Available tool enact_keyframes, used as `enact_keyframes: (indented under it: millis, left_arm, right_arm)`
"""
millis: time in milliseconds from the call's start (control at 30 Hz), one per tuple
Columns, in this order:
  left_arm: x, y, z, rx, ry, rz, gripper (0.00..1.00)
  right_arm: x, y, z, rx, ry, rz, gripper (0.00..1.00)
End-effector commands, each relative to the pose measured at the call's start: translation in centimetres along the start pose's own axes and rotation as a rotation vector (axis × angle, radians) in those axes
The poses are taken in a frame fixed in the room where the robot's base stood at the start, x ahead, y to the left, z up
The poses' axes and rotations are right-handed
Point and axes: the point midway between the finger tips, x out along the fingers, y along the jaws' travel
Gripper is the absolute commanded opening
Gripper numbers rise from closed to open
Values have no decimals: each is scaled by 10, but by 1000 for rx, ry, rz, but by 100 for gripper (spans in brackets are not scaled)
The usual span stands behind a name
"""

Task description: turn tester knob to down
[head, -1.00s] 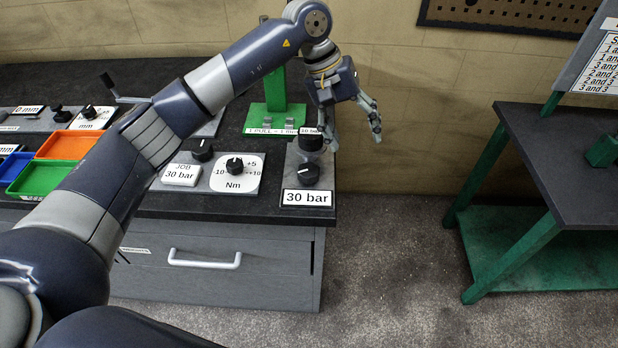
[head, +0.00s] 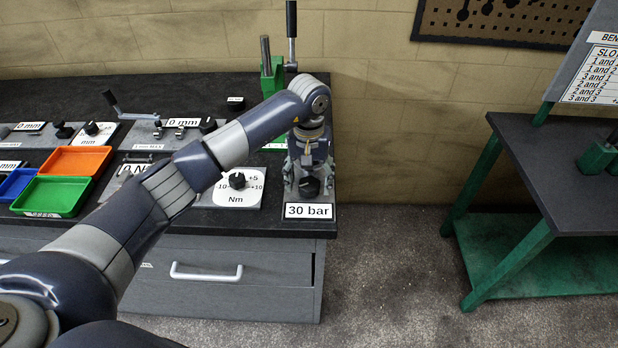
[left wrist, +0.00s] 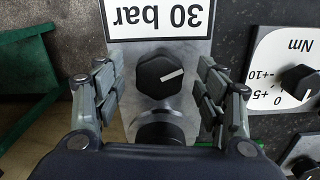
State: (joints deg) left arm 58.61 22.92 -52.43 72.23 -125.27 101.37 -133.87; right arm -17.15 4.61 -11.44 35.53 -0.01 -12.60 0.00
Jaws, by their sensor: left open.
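The tester is a grey block with a "30 bar" sign (head: 308,211) at the right end of the bench. Its black knob (left wrist: 160,76) has a white pointer line and sits between my left fingers in the left wrist view. In the head view the knob (head: 309,187) shows just below my left gripper (head: 309,180). The left gripper (left wrist: 160,92) is open, with one finger on each side of the knob and a visible gap to it. A second dark round part (left wrist: 160,127) of the tester is partly hidden by the gripper body. My right gripper is not in view.
A Nm dial (head: 237,182) sits left of the tester. Green (head: 50,196) and orange (head: 77,161) trays lie further left. A green stand with an upright lever (head: 291,35) is behind the tester. Floor is clear between bench and right table (head: 560,165).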

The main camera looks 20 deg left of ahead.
Motion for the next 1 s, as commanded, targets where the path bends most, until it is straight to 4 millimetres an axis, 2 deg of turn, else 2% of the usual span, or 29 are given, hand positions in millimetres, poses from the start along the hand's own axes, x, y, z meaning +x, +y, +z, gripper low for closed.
enact_keyframes:
  millis: [167, 400, 600, 1000]
  left_arm:
    - [9, 0, 0, 0, 1, 1, 65]
    - [10, 0, 0, 0, 1, 0, 65]
    - [10, 0, 0, 0, 1, 0, 21]
    - [11, 0, 0, -47, 3, -1, 21]
  right_arm:
    - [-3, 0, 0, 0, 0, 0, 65]
    - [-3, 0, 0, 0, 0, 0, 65]
    - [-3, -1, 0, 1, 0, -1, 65]
    - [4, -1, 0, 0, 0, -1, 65]
